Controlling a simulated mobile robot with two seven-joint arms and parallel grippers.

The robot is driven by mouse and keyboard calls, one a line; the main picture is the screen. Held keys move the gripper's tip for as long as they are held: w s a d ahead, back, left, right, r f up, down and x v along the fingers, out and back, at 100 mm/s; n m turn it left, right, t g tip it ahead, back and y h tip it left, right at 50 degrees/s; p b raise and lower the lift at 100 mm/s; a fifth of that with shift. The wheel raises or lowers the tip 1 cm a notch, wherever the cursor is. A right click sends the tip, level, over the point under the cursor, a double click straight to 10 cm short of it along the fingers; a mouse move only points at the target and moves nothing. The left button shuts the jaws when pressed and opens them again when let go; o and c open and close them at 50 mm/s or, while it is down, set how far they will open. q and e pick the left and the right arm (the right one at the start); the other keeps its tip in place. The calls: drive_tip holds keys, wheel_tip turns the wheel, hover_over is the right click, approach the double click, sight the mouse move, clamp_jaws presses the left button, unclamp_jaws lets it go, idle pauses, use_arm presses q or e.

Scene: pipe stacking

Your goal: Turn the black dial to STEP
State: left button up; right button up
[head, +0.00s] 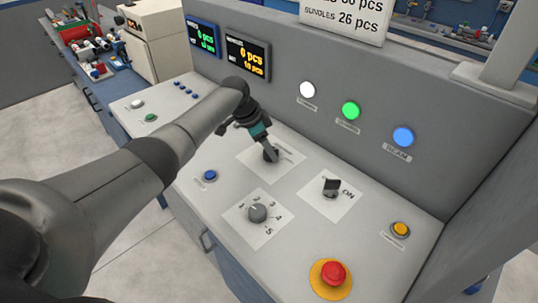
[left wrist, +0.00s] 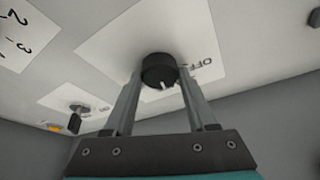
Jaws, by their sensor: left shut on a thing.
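The black dial (head: 271,156) sits on a white label plate (head: 286,172) on the sloped grey panel. My left gripper (head: 268,148) comes down on it from above and is shut on it. In the left wrist view the dial (left wrist: 157,68) is between the two fingers of the left gripper (left wrist: 160,82). A short white mark shows on the dial's near edge. The letters "OFF" show beside it on the plate; the other lettering is partly hidden by the fingers and too small to read. My right gripper is not in view.
A grey numbered knob (head: 257,213), a black ON switch (head: 331,186), a blue button (head: 210,176), a yellow button (head: 400,229) and a red emergency button (head: 333,273) surround the dial. White, green and blue lamps and two displays (head: 245,54) are on the upright panel behind.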

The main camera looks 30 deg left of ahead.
use_arm(q)
drive_tip(key=shift+f+m+g+b, duration=0.1)
drive_tip(key=shift+m+g+b, duration=0.3)
drive_tip(key=shift+m+b, duration=0.55)
drive_tip(key=o, duration=1.4)
drive_tip(key=shift+a+r+h, duration=0.2)
drive_tip(key=shift+r+h, duration=0.1)
drive_tip(key=shift+r, duration=0.35)
drive_tip(key=p+v, duration=0.2)
drive_tip(key=v, duration=1.2)
drive_tip(key=shift+s+p, duration=0.15)
drive_tip(key=shift+p, duration=0.15)
